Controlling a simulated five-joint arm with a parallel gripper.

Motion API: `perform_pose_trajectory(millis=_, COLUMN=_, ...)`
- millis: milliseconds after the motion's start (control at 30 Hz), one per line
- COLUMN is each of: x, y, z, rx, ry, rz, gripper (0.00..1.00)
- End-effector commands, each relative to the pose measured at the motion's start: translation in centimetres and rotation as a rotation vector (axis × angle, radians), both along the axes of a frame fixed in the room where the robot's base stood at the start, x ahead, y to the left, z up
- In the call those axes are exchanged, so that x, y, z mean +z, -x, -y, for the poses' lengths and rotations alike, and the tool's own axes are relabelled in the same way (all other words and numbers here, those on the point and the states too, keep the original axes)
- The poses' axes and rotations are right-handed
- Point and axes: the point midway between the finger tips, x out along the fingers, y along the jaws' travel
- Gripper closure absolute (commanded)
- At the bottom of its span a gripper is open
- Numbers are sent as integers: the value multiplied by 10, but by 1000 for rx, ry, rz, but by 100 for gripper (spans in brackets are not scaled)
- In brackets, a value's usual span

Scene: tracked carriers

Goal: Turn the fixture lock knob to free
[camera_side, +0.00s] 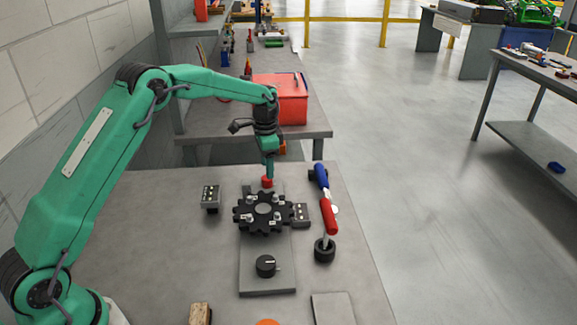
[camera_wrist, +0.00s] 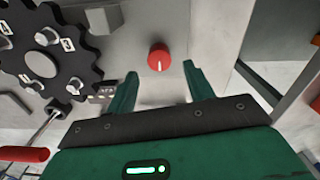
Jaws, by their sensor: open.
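A red round knob (camera_side: 267,182) with a white pointer line stands on the grey fixture plate (camera_side: 262,283), behind the black toothed wheel. In the wrist view the red knob (camera_wrist: 159,57) lies just beyond and between my fingertips, its line pointing toward my gripper. My gripper (camera_wrist: 160,70) is open and empty; in the side view my gripper (camera_side: 268,172) points down over the red knob. I cannot tell whether the fingers touch it. A black knob (camera_side: 265,266) with a white mark sits at the plate's front. No label shows which knob is the lock.
The black toothed wheel (camera_side: 243,222) with bolts lies between the knobs. Small grey blocks (camera_side: 210,196) flank it. A blue-and-red-handled tool (camera_side: 329,217) lies to its right. A red bin (camera_side: 291,100) stands behind. The table's right front is mostly clear.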

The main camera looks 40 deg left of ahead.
Motion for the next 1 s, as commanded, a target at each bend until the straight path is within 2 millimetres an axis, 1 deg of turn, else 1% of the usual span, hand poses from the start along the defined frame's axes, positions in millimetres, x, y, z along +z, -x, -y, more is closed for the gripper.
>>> perform_pose_trajectory(millis=33, x=8, y=0, z=0, rx=0, ry=-1, rz=3, gripper=48)
perform_pose_trajectory(millis=233, x=28, y=0, z=0, rx=0, ry=0, rz=2, gripper=48)
perform_pose_trajectory(millis=400, x=34, y=0, z=0, rx=-1, ry=0, rz=0, gripper=48)
perform_pose_trajectory(millis=767, x=35, y=1, z=0, rx=1, ry=0, rz=1, gripper=48)
perform_pose_trajectory(millis=867, x=41, y=3, z=1, rx=7, ry=-1, rz=8, gripper=48)
perform_pose_trajectory(millis=1000, x=58, y=11, z=4, rx=27, ry=-2, rz=26, gripper=48)
